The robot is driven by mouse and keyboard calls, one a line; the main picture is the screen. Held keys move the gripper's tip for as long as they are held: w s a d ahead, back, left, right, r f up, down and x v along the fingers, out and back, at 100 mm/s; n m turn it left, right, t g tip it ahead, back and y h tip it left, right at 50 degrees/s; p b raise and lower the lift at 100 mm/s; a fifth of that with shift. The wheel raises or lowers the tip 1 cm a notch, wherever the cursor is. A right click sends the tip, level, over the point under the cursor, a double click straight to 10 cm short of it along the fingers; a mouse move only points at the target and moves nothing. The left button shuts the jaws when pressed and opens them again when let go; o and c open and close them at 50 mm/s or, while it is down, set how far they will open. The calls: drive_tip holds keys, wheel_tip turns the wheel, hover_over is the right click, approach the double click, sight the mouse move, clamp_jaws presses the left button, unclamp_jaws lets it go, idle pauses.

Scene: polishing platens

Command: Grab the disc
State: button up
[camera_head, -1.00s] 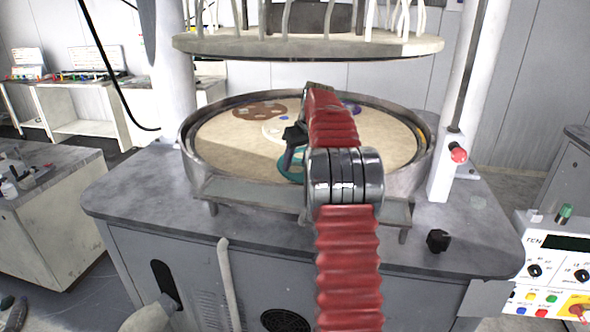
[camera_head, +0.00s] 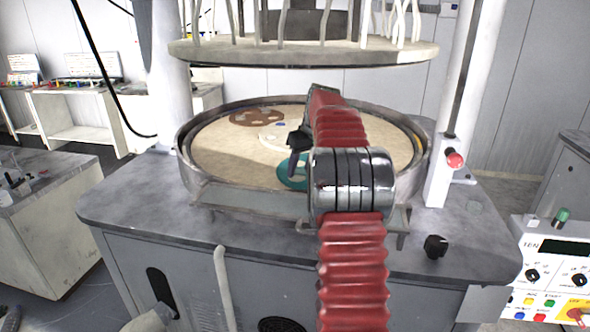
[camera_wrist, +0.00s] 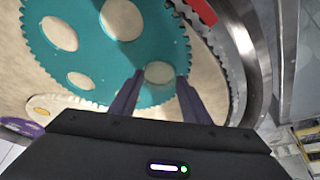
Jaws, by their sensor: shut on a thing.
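A teal toothed disc (camera_head: 291,174) with round holes is at the near part of the round platen, partly hidden by my arm. In the wrist view the disc (camera_wrist: 115,62) fills the upper middle. My gripper (camera_wrist: 158,78) reaches over its near toothed edge, with one finger on each side of a round hole. It is shut on the disc. In the head view my gripper (camera_head: 296,147) is just above the disc. Whether the disc is lifted off the platen I cannot tell.
The platen's raised metal rim (camera_head: 186,160) surrounds the discs. A brown disc (camera_head: 246,119) and a cream disc (camera_head: 268,137) lie farther back. A heavy upper plate (camera_head: 300,50) hangs above. A post with a red knob (camera_head: 454,160) stands right.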

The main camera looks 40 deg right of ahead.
drive_tip(key=s+a+r, duration=0.1)
drive_tip(key=s+r, duration=0.5)
drive_tip(key=s, duration=0.4)
drive_tip(key=shift+s+a, duration=0.2)
drive_tip(key=shift+s, duration=0.15)
